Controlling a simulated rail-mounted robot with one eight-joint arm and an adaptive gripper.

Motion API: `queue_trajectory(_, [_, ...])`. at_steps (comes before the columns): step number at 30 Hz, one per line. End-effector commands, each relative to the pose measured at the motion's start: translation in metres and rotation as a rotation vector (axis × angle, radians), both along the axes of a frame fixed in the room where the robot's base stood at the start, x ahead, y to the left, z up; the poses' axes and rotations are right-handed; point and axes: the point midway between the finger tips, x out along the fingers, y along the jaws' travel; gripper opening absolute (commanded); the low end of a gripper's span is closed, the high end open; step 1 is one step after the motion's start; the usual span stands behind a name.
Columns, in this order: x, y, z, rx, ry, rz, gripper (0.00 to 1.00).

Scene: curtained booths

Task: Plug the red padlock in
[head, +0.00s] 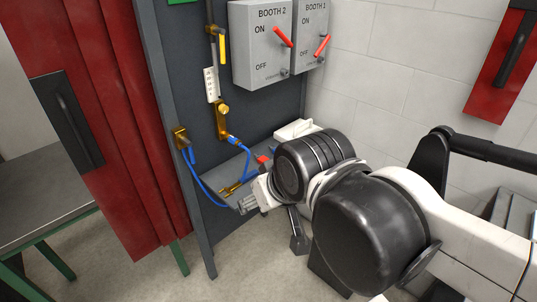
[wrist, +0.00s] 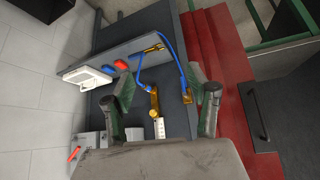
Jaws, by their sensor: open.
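A small red block (head: 263,160), likely the red padlock, sits on the grey shelf, partly hidden by my arm in the head view. It also shows in the wrist view (wrist: 121,64), beside a blue block (wrist: 109,70). My gripper (wrist: 161,72) is open, with nothing visible between its fingers; the red block lies just beyond the left finger. In the head view my gripper (head: 247,203) is at the shelf's front. Brass fittings are on the dark panel, one at the middle (head: 222,110) and one at the left edge (head: 180,137). Blue cables (head: 200,180) run from them.
The dark panel (head: 200,60) stands behind the shelf (head: 215,172). A brass piece (head: 232,190) lies at the shelf's front. A white case (head: 293,129) is on the shelf's right. Two switch boxes (head: 262,45) hang above. A red curtain (head: 110,110) is left.

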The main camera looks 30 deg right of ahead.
Motion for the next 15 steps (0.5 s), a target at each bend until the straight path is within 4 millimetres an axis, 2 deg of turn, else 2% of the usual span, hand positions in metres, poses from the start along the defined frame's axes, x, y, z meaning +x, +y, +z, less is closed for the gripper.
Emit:
queue_trajectory(5, [0.003,-0.001,0.001,-0.001,0.002,0.001,0.54])
queue_trajectory(8, [0.013,-0.004,0.005,-0.004,0.011,0.004,0.54])
queue_trajectory(15, [0.065,-0.021,0.016,-0.022,0.053,0.03,0.54])
